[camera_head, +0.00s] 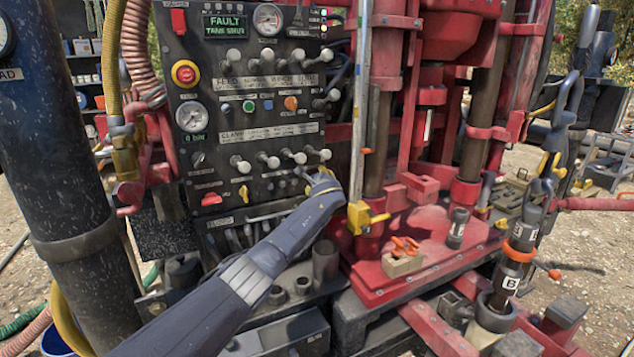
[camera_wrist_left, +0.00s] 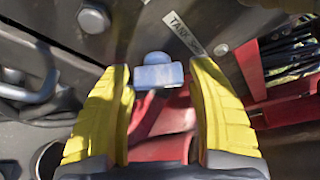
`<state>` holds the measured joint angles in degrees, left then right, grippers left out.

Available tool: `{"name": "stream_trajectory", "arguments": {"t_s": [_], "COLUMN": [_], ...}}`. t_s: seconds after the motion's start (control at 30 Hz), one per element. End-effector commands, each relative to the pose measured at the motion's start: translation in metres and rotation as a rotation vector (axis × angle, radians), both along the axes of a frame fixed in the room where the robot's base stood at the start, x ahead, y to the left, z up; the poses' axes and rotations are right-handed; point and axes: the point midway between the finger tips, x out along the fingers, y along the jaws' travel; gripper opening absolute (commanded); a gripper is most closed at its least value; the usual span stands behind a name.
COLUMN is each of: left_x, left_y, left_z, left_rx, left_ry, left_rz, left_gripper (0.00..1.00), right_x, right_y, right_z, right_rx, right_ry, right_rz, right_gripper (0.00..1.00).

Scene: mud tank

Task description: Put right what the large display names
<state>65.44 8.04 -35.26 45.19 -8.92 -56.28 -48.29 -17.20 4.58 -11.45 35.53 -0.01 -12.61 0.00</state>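The large display (camera_head: 230,26) at the top of the black control panel (camera_head: 250,110) shows green text, "FAULT" and below it a line that looks like "TANK STIRR". My left gripper (camera_head: 322,176) is at the right end of the panel's lower lever row. My right gripper is not in view.
Other levers (camera_head: 268,160) stand close to the left. A red emergency button (camera_head: 185,73) and gauges are on the panel. A red rig mast and red deck (camera_head: 430,255) stand to the right, with a small block with orange handles (camera_head: 402,262) on the deck.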

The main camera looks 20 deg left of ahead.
Motion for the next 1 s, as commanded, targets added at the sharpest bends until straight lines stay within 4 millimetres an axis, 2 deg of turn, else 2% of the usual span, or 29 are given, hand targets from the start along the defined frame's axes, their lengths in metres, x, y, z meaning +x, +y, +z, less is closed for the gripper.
{"name": "stream_trajectory", "arguments": {"t_s": [0.47,1.0], "left_x": [-0.008,-0.064], "left_y": [-0.001,-0.025], "left_z": [0.002,0.016], "left_rx": [0.000,0.000], "left_ry": [-0.002,-0.002], "left_rz": [0.003,0.001], "left_gripper": [0.58,0.58], "right_x": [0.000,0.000], "right_y": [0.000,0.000], "right_z": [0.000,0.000], "right_rx": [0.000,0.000], "right_ry": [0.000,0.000], "right_rz": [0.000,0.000], "right_gripper": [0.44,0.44]}}
